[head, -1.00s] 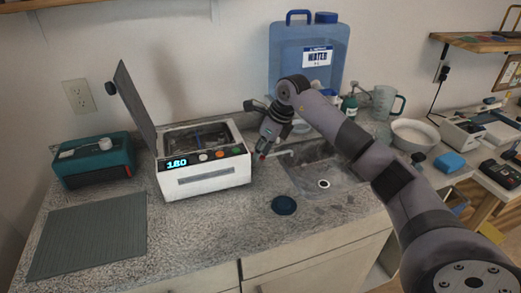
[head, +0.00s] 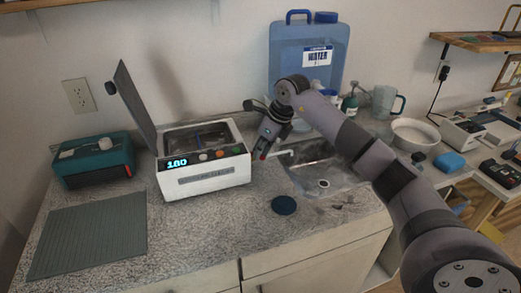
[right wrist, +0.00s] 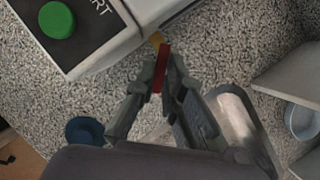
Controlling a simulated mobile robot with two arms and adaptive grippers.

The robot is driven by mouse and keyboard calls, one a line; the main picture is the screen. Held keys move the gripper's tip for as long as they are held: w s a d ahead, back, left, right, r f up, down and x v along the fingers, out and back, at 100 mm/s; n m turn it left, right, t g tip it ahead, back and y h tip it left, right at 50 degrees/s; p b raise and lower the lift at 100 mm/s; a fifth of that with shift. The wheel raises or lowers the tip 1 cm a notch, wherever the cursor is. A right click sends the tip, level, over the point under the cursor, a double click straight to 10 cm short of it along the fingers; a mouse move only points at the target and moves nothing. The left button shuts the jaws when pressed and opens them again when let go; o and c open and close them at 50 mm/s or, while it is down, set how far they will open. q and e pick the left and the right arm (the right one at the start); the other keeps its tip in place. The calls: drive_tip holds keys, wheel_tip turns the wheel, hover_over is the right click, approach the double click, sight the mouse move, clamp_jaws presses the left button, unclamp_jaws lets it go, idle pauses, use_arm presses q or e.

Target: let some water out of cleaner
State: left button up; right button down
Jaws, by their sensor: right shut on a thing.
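The cleaner (head: 205,179) is a white box with its lid (head: 137,105) standing open and a lit display reading about 180. In the right wrist view, its white corner (right wrist: 150,12) is at the top, with a brass-coloured fitting (right wrist: 156,40) and a red valve handle (right wrist: 161,66) beside it. My right gripper (head: 264,152) is at the cleaner's right side, near the sink. Its fingertips (right wrist: 160,82) are shut on the red handle. I cannot make out any water flowing. The water level inside the cleaner is hard to tell. My left gripper is not in view.
A dark blue round lid (head: 284,205) lies in front. A blue water jug (head: 290,65) stands behind. A teal box (head: 95,160) and grey mat (head: 90,235) are at left.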

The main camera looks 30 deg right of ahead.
drive_tip(key=m, duration=0.1)
drive_tip(key=a+m+h, duration=0.1)
drive_tip(key=m, duration=0.1)
drive_tip(key=shift+s, duration=0.2)
drive_tip(key=shift+a+m+t+h, duration=0.3)
drive_tip(key=shift+m+h, duration=0.3)
drive_tip(key=shift+m, duration=0.7)
drive_tip(key=c, duration=1.7)
unclamp_jaws()
